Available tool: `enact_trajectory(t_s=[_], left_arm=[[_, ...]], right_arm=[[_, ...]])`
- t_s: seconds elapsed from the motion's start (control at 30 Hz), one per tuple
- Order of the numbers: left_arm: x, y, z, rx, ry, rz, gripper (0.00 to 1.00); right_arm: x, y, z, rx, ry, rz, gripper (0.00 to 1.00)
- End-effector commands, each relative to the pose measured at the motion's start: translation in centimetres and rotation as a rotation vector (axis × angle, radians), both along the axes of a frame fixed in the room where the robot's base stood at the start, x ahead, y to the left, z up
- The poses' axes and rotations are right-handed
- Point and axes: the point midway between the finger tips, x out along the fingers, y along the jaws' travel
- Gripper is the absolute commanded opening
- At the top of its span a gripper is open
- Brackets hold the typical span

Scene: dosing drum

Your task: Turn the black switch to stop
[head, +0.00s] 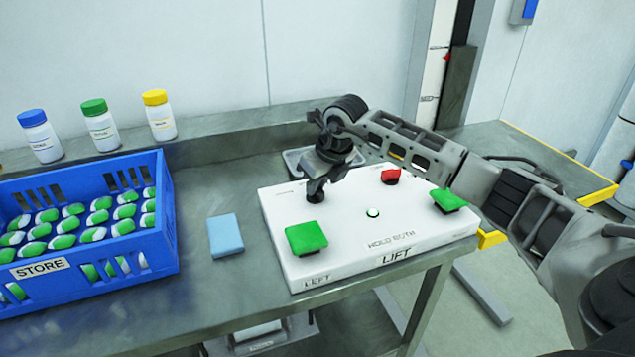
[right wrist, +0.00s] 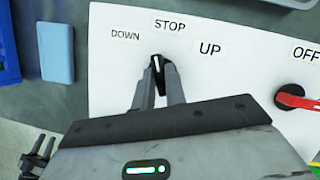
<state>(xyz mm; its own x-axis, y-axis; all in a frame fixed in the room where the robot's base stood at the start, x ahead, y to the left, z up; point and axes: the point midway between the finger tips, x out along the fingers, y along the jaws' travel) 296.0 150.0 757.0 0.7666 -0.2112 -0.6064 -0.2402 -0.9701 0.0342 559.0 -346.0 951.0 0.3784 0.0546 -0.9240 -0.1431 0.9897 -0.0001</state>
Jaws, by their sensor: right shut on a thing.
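The black switch (right wrist: 156,64) sits on the white control panel (right wrist: 115,75) below the labels DOWN, STOP and UP. Its white mark points up the picture and slightly left, roughly between DOWN and STOP. My right gripper (right wrist: 158,80) is shut on the switch, one finger on each side. In the head view my right gripper (head: 314,190) reaches down onto the switch at the panel's back left. The fingers hide part of the knob there. A dark part that looks like my left gripper (right wrist: 38,155) shows small in the wrist view; its jaws are unclear.
The panel also bears green buttons (head: 306,238) (head: 448,201), a small lit button (head: 373,212) and a red switch (head: 391,176) near OFF. Several bottles stand behind.

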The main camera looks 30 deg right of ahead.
Motion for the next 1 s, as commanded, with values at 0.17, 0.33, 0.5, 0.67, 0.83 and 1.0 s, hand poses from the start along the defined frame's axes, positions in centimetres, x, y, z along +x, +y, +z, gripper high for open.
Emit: enact_trajectory(t_s=[0.17, 0.33, 0.5, 0.67, 0.83, 1.0], left_arm=[[0.02, -0.02, -0.3, 0.0, 0.0, 0.0, 0.36], [0.09, -0.05, -0.44, -0.002, -0.001, 0.0, 0.36], [0.33, -0.1, -0.31, -0.004, -0.007, -0.001, 0.36], [0.45, -0.15, -0.22, -0.005, -0.011, -0.002, 0.36], [0.46, -0.19, -0.16, -0.006, -0.012, -0.003, 0.36], [0.45, -0.19, -0.13, -0.005, -0.012, -0.003, 0.36]], right_arm=[[0.08, 0.11, 0.11, -0.001, -0.004, -0.14, 0.0], [0.08, 0.18, 0.1, 0.0, -0.004, -0.249, 0.0], [0.09, 0.19, 0.14, 0.0, -0.004, -0.326, 0.0], [0.08, 0.19, 0.18, 0.0, -0.003, -0.365, 0.0], [0.09, 0.18, 0.2, 0.0, -0.003, -0.38, 0.0], [0.09, 0.18, 0.21, 0.0, -0.003, -0.381, 0.0]])
